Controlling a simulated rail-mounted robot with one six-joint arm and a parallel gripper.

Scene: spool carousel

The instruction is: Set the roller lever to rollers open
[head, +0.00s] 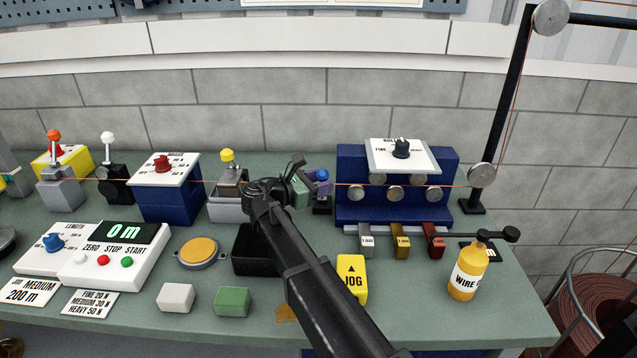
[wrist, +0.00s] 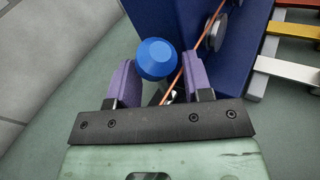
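A lever with a blue knob (head: 322,174) stands on a small black base (head: 322,205) just left of the blue roller unit (head: 352,207). In the wrist view the blue knob (wrist: 157,58) shows near the tips of my gripper (wrist: 160,75), between its two purple fingers. The fingers are spread apart, with the dark lower part of the lever partly visible between them. I cannot tell whether either finger touches the knob. In the head view my gripper (head: 311,182) is beside the lever, largely hidden by my arm. The lever's tilt is unclear.
An orange wire (wrist: 172,82) runs past the knob into the rollers (head: 395,193). A plate with a dark dial (head: 401,148) tops the unit; grey, yellow and red tabs (head: 402,240) sit in front.

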